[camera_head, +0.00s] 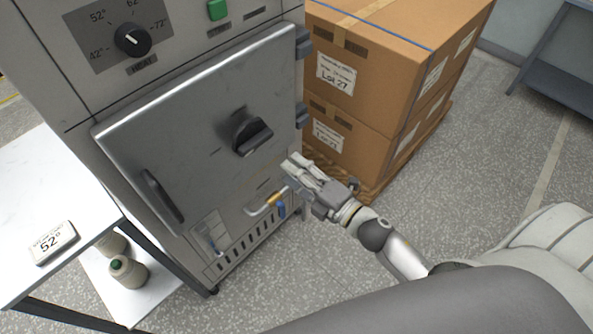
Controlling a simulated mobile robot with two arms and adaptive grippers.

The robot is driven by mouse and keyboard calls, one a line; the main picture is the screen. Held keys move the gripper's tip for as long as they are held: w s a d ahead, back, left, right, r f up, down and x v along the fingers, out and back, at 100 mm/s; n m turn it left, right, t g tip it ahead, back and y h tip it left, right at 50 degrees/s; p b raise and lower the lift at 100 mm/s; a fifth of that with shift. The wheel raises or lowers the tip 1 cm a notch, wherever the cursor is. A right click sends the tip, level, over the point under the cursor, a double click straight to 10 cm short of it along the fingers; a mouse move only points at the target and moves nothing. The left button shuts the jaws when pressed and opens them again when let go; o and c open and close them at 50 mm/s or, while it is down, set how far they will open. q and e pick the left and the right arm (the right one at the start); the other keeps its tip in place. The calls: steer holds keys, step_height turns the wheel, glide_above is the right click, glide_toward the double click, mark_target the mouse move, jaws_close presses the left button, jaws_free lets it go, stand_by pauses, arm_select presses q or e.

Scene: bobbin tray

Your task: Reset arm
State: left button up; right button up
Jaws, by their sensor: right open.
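My right gripper (297,166) is in front of the lower right part of a grey metal cabinet. It is open, and I see nothing between its fingers. The cabinet door (190,110) looks closed. A dark knob (252,136) sits on the door, up and to the left of the gripper. A small pipe with an orange-yellow part (275,198) is just below and left of the gripper; I cannot tell whether they touch. My left gripper is not in view. No bobbin or bobbin tray shows.
A heat dial (132,39) and a green button (217,9) are on the cabinet's top panel. Stacked cardboard boxes (385,45) stand behind the gripper.

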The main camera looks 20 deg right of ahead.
stand_by(0.3)
steer(key=s+d+f+m+g+h, duration=0.2)
steer(key=s+f+m, duration=0.2)
steer(key=f, duration=0.7)
steer(key=s+d+f+m+g+h, duration=0.25)
steer(key=s+f+m, duration=0.2)
steer(key=f, duration=0.65)
steer(key=s+d+f+m+g+h, duration=0.2)
steer(key=s+f+m+g, duration=0.15)
steer(key=f, duration=0.85)
steer(key=s+f+m+g, duration=0.3)
steer(key=s+f, duration=0.4)
steer(key=s, duration=0.6)
steer(key=s+f+m+g, duration=0.4)
steer(key=s+f, duration=0.4)
steer(key=s, duration=0.5)
steer(key=shift+s+a+m+h, duration=0.25)
steer(key=shift+a+m+h, duration=0.2)
steer(key=shift+m, duration=0.35)
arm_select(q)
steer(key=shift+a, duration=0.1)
